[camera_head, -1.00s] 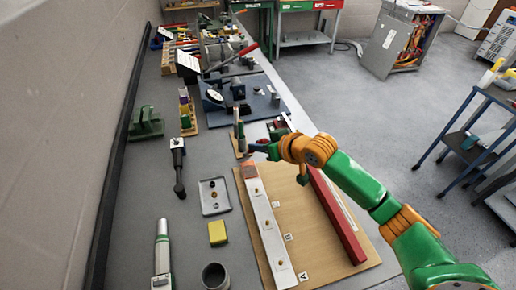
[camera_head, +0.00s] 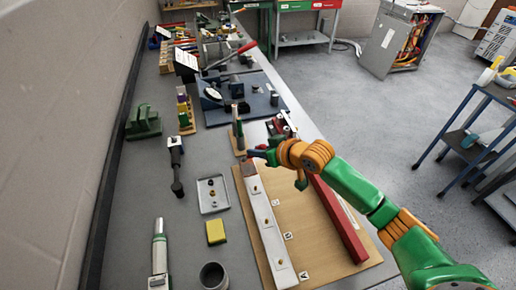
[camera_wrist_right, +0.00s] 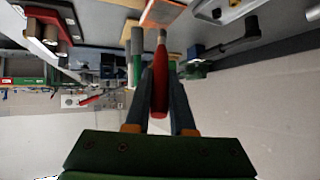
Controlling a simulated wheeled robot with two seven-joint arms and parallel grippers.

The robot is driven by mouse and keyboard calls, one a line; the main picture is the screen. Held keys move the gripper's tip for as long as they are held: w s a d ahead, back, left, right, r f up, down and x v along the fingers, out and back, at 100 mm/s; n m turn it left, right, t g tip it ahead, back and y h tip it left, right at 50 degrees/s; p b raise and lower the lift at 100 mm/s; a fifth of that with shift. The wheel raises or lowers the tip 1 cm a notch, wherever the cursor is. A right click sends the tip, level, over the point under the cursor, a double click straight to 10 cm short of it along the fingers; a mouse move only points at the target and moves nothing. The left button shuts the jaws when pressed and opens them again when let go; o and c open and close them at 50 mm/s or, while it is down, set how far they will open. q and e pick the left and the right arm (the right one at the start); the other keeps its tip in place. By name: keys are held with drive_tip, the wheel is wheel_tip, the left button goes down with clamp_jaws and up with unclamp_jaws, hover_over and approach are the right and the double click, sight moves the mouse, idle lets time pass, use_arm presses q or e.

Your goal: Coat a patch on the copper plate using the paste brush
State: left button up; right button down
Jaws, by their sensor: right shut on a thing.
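The copper plate (camera_head: 247,168) lies at the far end of a long white bar, partly behind my right gripper in the head view. It shows as an orange plate at the top of the right wrist view (camera_wrist_right: 163,12). My right gripper (camera_head: 258,153) is shut on the red handle of the paste brush (camera_wrist_right: 160,85). The brush's pale ferrule and tip point toward the plate in the wrist view. I cannot tell whether the bristles touch it. My left gripper is not in view.
The white bar (camera_head: 267,228) and a long red bar (camera_head: 340,222) lie on a wooden board (camera_head: 308,262). A shallow metal tray (camera_head: 213,206), a yellow block (camera_head: 216,232) and a dark cup (camera_head: 213,276) stand left of it. A green tube (camera_head: 239,137) stands close to the gripper.

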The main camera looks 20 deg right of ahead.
drive_tip(key=shift+f+b, duration=0.3)
drive_tip(key=shift+f, duration=0.2)
idle(0.7)
drive_tip(key=shift+w, duration=0.2)
drive_tip(key=shift+s, duration=0.15)
drive_tip(key=shift+s+p, duration=0.75)
drive_tip(key=shift+w, duration=0.1)
